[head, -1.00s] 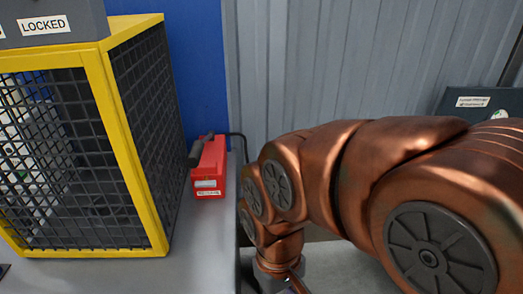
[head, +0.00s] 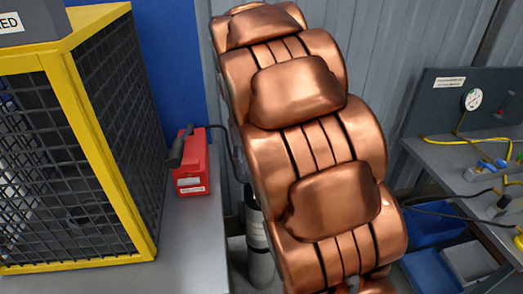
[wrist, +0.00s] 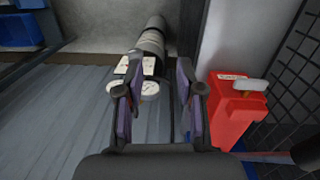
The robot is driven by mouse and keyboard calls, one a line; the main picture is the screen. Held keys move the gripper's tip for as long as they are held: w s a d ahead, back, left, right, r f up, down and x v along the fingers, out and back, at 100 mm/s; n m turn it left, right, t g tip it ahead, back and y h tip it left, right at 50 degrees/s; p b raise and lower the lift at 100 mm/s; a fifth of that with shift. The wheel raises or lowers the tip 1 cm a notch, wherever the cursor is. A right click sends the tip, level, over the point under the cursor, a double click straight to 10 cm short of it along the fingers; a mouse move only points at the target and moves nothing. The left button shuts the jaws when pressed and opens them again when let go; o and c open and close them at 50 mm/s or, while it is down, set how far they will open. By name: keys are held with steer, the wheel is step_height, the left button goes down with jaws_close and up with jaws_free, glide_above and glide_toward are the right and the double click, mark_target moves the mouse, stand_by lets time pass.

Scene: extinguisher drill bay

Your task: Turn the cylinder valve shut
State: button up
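The cylinder (head: 260,250) is grey with a black upper part and a pale label. In the head view it stands between the bench edge and the wall, partly behind my arm. In the wrist view the cylinder (wrist: 152,38) runs away from the camera at the top, with round pressure gauges (wrist: 149,88) and a white label near its head. I cannot make out the valve handwheel. My gripper is not visible in the head view.
A red box (head: 191,165) with a black handle stands on the grey bench beside the yellow-framed mesh cage (head: 140,215). On the right are a workbench with a gauge panel (head: 440,100), hoses and blue bins (head: 435,228). Corrugated wall (wrist: 60,120) lies close behind.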

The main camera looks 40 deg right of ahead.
steer(key=shift+m+t, duration=0.3)
steer(key=shift+m, duration=0.1)
steer(key=w+d+f, duration=0.1)
steer(key=w+d, duration=0.3)
steer(key=w+d+f, duration=0.1)
steer(key=w+d, duration=0.4)
steer(key=w+d+f+p, duration=0.1)
steer(key=w+d+f, duration=0.1)
steer(key=w+d, duration=0.2)
steer(key=shift+w+d, duration=0.4)
steer(key=shift+w, duration=0.15)
steer(key=shift+w+d+f, duration=0.2)
steer(key=shift+w+d, duration=0.1)
steer(key=shift+d, duration=0.05)
steer(key=shift+f+p, duration=1.15)
steer(key=shift+f, duration=2.8)
steer(key=shift+c, duration=0.2)
jaws_close()
